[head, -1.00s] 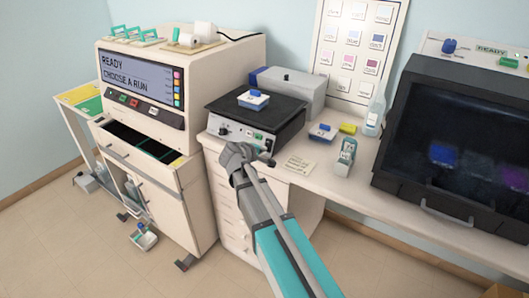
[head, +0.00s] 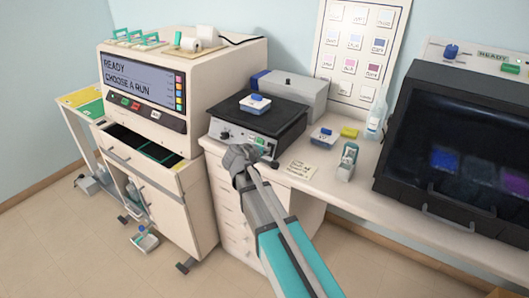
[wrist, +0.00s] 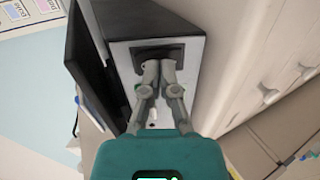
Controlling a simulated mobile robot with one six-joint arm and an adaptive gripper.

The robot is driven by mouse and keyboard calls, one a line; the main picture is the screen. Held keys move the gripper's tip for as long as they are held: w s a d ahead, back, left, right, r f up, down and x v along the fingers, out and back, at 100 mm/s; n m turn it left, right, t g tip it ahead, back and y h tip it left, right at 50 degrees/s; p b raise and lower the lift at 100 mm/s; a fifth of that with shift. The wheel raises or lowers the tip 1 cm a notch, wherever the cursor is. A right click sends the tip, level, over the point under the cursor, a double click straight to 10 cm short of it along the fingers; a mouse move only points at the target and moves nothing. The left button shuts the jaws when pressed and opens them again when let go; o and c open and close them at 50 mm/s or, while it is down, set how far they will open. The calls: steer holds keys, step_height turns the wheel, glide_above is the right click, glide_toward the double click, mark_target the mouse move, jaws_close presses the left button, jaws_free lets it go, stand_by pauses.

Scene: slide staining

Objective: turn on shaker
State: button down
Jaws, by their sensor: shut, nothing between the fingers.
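The shaker (head: 287,139) stands on the bench with a black platform on top.
Right of the shaker are a note (head: 301,170), a blue-and-white box (head: 323,138), a yellow block (head: 349,132), a small slide holder (head: 347,161) and a bottle (head: 375,118). A large stainer with a screen (head: 143,81) stands left. A dark-windowed cabinet (head: 455,150) is right.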

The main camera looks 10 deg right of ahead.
stand_by(0.4)
steer(key=shift+v, duration=0.8)
steer(key=f+p+v, duration=0.2)
steer(key=p+v, duration=0.1)
steer(key=v, duration=0.9)
steer(key=shift+s+a+p, duration=0.3)
steer(key=shift+s+a, duration=0.15)
steer(key=shift+f, duration=0.1)
steer(key=s+d+f+m+g+y+p, duration=0.1)
steer(key=s+d+f+m+g+y, duration=0.3)
steer(key=s+d, duration=0.2)
steer(key=s+d+f+m+g+y, duration=0.4)
steer(key=s+d+m+g, duration=0.1)
steer(key=s, duration=0.5)
steer(key=shift+d+f+g+y+p, duration=0.3)
steer(key=shift+d+f+y+p, duration=0.1)
steer(key=shift+d, duration=0.3)
